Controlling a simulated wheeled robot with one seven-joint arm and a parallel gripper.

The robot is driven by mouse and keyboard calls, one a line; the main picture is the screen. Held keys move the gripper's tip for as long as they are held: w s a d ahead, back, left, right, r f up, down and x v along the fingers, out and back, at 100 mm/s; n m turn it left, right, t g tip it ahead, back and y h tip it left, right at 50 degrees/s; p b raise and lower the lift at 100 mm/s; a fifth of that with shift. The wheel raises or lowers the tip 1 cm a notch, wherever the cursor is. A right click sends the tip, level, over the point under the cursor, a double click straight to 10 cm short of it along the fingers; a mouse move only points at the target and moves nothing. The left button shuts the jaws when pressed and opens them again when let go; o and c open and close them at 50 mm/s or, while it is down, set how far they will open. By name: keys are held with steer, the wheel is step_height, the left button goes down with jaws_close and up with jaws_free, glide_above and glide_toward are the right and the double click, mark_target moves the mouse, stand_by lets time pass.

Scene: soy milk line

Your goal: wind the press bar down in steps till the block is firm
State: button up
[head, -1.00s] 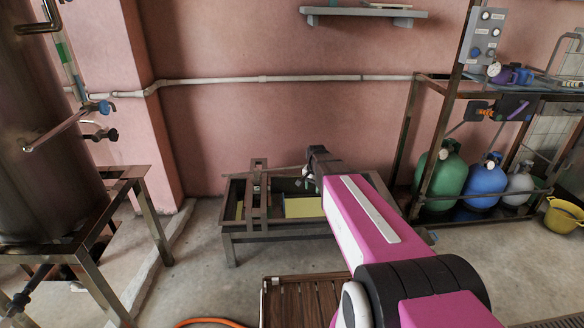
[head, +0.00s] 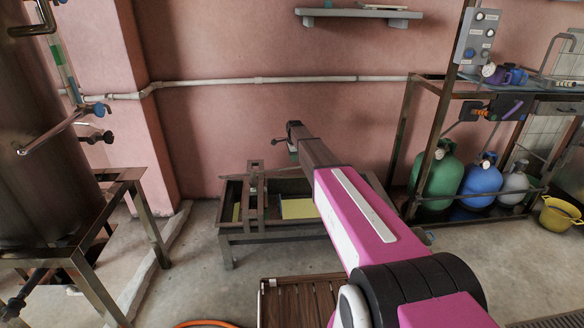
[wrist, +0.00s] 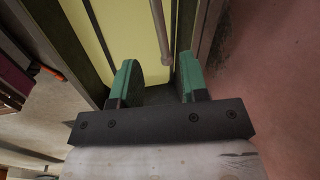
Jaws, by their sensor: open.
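The press frame (head: 256,190) stands upright over the left part of a low metal trough (head: 285,227) by the wall. A thin grey bar (wrist: 159,25) shows in the wrist view, its rounded end in line with the gap between my green fingertips. I take it for the press bar, and I cannot tell its distance from the fingers. My gripper (wrist: 158,65) is open and nothing is clamped in it. In the head view my gripper (head: 281,143) is small, above the trough. A pale yellow surface (head: 299,208) lies in the trough; the block itself I cannot make out.
A slatted wooden stand (head: 303,302) is in front of the trough. A steel tank (head: 45,130) on a metal frame stands at left. Gas cylinders (head: 483,182) stand under a rack at right, beside a yellow basin (head: 562,214). A pipe (head: 240,80) runs along the pink wall.

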mark_target(292, 168)
steer(key=f, duration=0.2)
steer(key=w+f, duration=0.1)
steer(key=f, duration=0.4)
steer(key=shift+w+a+f, duration=0.15)
steer(key=shift+w+f, duration=0.15)
steer(key=shift+f, duration=0.05)
jaws_close()
